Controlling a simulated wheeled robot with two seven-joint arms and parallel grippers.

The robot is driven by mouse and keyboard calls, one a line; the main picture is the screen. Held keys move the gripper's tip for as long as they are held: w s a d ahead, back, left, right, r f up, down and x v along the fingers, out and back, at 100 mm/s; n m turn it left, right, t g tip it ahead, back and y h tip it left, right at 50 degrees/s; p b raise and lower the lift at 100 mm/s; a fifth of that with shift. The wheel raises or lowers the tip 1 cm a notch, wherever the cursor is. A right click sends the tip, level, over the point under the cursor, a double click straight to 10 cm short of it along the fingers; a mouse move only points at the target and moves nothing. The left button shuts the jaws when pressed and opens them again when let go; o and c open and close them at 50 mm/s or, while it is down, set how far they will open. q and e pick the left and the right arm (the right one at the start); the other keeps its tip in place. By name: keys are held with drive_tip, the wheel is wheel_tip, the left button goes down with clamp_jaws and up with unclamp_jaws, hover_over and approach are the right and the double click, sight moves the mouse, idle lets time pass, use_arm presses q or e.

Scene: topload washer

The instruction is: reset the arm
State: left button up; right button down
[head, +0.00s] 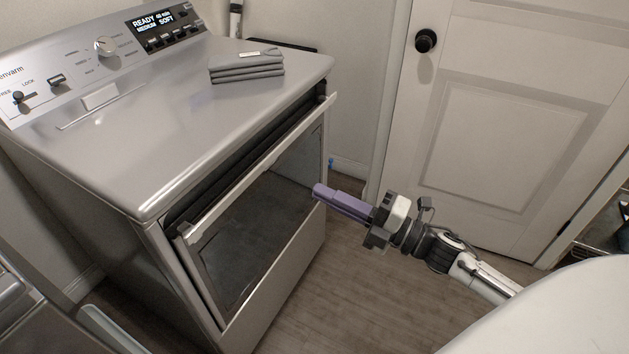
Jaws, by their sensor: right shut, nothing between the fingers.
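My right gripper (318,191) comes in from the right on my outstretched right arm. Its purple fingers are together with nothing between them, and they point left at the front of the grey metal machine (160,110). The fingertips are close to the right edge of the machine's dark front door (262,230); I cannot tell whether they touch it. The door is tilted slightly open at the top, with a dark gap above it. My left gripper is not in view.
A folded grey cloth stack (246,66) lies on the machine's top. The control panel (110,50) has a lit display. A white door (500,120) with a black knob (426,41) stands behind my right arm. The wooden floor (335,300) below it is clear.

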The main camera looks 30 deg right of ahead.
drive_tip(key=s+a+f+m+g+h, duration=0.2)
drive_tip(key=s+f+m+h, duration=0.2)
drive_tip(key=f+m, duration=0.4)
drive_tip(key=s+a+f+m+g+h, duration=0.1)
drive_tip(key=s+a+f+m+h, duration=0.25)
drive_tip(key=f+m, duration=0.35)
drive_tip(key=s+a+f+m+g, duration=0.5)
drive_tip(key=s+a+f+m, duration=0.1)
drive_tip(key=s, duration=0.5)
wheel_tip(320, 180, down, 2)
drive_tip(key=shift+a+f+m+p, duration=0.15)
drive_tip(key=shift+a+m+p, duration=0.2)
drive_tip(key=shift+a, duration=0.3)
